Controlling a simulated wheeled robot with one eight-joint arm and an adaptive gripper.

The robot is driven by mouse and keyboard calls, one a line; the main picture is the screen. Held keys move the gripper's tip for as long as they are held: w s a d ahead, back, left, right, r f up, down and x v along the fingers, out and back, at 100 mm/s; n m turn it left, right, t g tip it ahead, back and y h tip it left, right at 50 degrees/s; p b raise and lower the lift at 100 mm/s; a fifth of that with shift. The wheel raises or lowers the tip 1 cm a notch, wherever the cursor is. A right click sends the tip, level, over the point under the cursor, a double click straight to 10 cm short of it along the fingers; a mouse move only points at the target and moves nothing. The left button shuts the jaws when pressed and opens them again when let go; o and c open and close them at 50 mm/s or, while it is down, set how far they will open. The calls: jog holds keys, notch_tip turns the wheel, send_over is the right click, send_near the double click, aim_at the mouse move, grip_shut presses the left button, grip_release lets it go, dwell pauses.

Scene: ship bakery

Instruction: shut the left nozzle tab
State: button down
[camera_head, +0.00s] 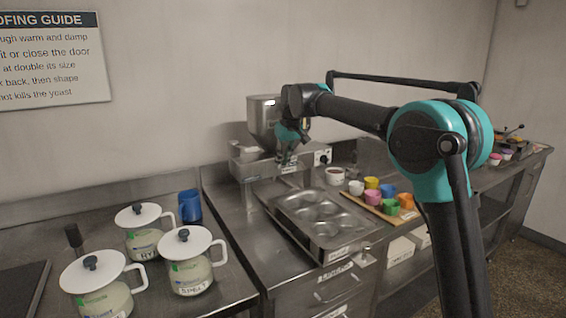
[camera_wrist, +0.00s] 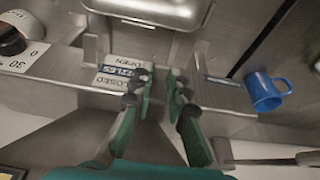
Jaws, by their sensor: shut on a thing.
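The steel depositor machine (camera_head: 262,170) with its hopper (camera_head: 264,122) stands against the back wall. My gripper (camera_head: 287,158) reaches down at its front. In the wrist view, my gripper (camera_wrist: 164,84) has its dark fingertips close together just beside the nozzle label (camera_wrist: 122,72), which reads OPEN, NOZZLES and CLOSED. The fingers are closed on a small part at the machine's front, which I take to be the left nozzle tab; the fingertips hide it. An upright metal piece (camera_wrist: 91,46) stands at the label's other side.
A muffin tin (camera_head: 322,212) sits on the counter before the machine. Coloured cups stand on a wooden board (camera_head: 382,207) to its right. A blue mug (camera_head: 190,206) and several lidded jars (camera_head: 190,275) stand at left. A dial (camera_head: 322,158) is on the machine's right end.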

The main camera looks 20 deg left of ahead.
dwell(0.3)
jog(key=c, duration=1.5)
grip_release()
jog(key=v, duration=1.2)
